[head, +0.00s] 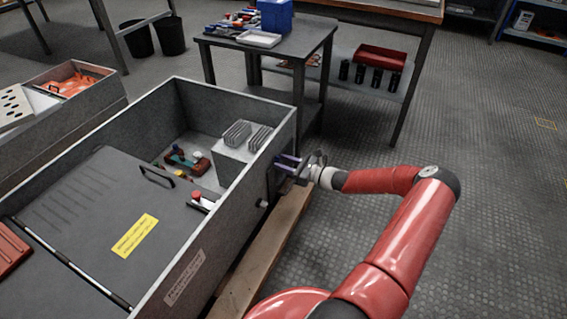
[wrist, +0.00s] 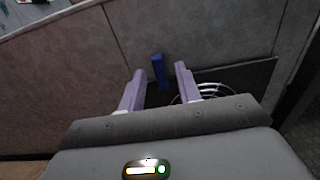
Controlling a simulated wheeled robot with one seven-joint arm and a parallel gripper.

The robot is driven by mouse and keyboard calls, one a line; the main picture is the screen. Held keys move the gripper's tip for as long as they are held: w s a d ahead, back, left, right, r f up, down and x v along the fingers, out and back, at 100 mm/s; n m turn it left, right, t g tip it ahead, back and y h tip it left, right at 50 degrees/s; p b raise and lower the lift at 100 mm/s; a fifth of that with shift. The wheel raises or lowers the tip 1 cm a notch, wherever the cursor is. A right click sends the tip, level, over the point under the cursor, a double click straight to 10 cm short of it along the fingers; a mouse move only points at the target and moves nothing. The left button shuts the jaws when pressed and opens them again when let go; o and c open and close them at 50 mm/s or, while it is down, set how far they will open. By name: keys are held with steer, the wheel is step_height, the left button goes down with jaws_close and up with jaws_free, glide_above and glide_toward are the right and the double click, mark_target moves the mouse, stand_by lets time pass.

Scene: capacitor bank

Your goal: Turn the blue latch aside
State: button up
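The blue latch (wrist: 158,70) is a small upright blue bar on the grey side wall of the cabinet, seen in the wrist view between and just beyond my fingertips. My gripper (wrist: 158,74) is open, with one pale purple finger on each side of the latch and a gap to each. I cannot tell whether the tips reach past its face. In the head view my gripper (head: 283,162) is at the outer right wall of the grey cabinet (head: 222,207), and the latch is not clearly made out there.
A round fan grille (wrist: 212,92) on a dark panel lies right beside the right finger. Inside the cabinet are a finned grey block (head: 247,135) and a red-capped part (head: 197,196). A wooden beam (head: 262,256) runs along the cabinet's base. A tool table (head: 290,45) stands behind.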

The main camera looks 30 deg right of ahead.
steer(key=shift+w+a, duration=0.15)
steer(key=shift+w, duration=0.05)
jaws_close()
